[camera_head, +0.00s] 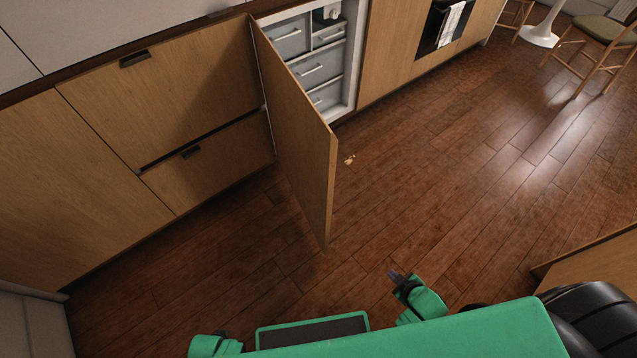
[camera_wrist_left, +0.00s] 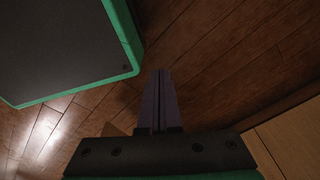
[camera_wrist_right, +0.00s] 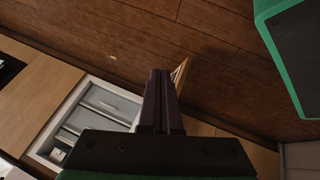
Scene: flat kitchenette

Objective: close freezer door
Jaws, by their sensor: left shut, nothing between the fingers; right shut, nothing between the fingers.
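The freezer door (camera_head: 300,130) is a wood-faced panel standing wide open, swung out from the cabinet front into the room. Behind it is the white freezer (camera_head: 345,65) with several grey drawers (camera_head: 312,68); these also show in the right wrist view (camera_wrist_right: 108,102).
Closed wood drawers (camera_head: 165,85) are left of the door. An oven with a towel (camera_head: 451,24) is right of the freezer. Chairs (camera_head: 590,40) and a white table base (camera_head: 540,36) stand at the far right.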

